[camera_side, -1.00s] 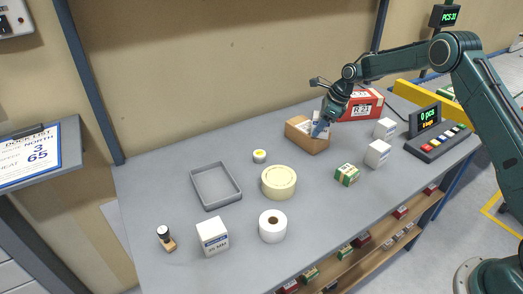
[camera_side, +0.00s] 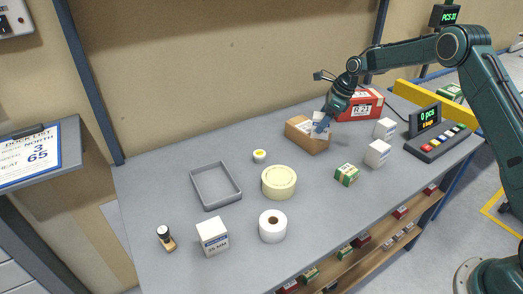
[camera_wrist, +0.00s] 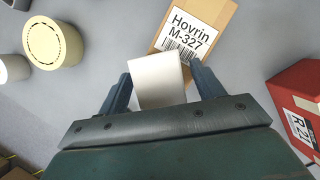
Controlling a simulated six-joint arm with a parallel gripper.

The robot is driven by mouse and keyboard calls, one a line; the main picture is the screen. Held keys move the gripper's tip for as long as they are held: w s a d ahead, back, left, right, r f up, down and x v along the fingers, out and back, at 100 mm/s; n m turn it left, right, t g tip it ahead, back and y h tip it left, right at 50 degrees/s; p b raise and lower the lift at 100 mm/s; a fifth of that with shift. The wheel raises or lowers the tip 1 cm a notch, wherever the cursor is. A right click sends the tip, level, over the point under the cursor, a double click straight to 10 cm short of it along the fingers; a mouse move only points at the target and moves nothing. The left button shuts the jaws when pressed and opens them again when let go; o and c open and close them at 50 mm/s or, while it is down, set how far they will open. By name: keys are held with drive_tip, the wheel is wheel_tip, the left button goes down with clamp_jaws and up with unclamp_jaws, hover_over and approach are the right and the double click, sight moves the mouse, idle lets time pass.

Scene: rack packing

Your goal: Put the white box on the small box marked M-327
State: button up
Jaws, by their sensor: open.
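The brown cardboard box marked M-327 (camera_side: 305,141) lies at the back of the table. In the wrist view its label on top, reading Hovrin M-327 (camera_wrist: 190,32), is in sight. The white box (camera_wrist: 158,80) is over the near end of the brown box and seems to rest on it; the contact is hidden. My gripper (camera_wrist: 161,77) is open, with one finger on each side of the white box and a gap visible at the right finger. In the side view my gripper (camera_side: 321,128) partly covers the white box (camera_side: 319,117).
A red box marked R-21 (camera_side: 361,106) stands close behind to the right. Two white boxes (camera_side: 377,153) (camera_side: 385,129), a green-striped box (camera_side: 346,174) and a keypad console (camera_side: 438,143) are to the right. A tape roll (camera_side: 279,189) and an empty grey tray (camera_side: 238,197) are left.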

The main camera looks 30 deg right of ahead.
drive_tip(key=v, duration=0.9)
drive_tip(key=shift+r, duration=0.35)
drive_tip(key=shift+s, duration=0.1)
drive_tip(key=s+a+r+n+t+h, duration=0.1)
drive_tip(key=s+a+r+n, duration=0.4)
drive_tip(key=s+r+n, duration=0.3)
drive_tip(key=s+a+r+n+h, duration=0.1)
drive_tip(key=s+a+r+n, duration=0.45)
drive_tip(key=s+r, duration=0.35)
drive_tip(key=s+a+f+n, duration=0.1)
drive_tip(key=s+n, duration=0.5)
drive_tip(key=s, duration=0.6)
drive_tip(key=s+a+f+n+t+h, duration=0.1)
drive_tip(key=s+f+n, duration=0.2)
drive_tip(key=s+n, duration=0.4)
drive_tip(key=s, duration=0.5)
drive_tip(key=shift+s+f, duration=0.2)
drive_tip(key=shift+f, duration=0.05)
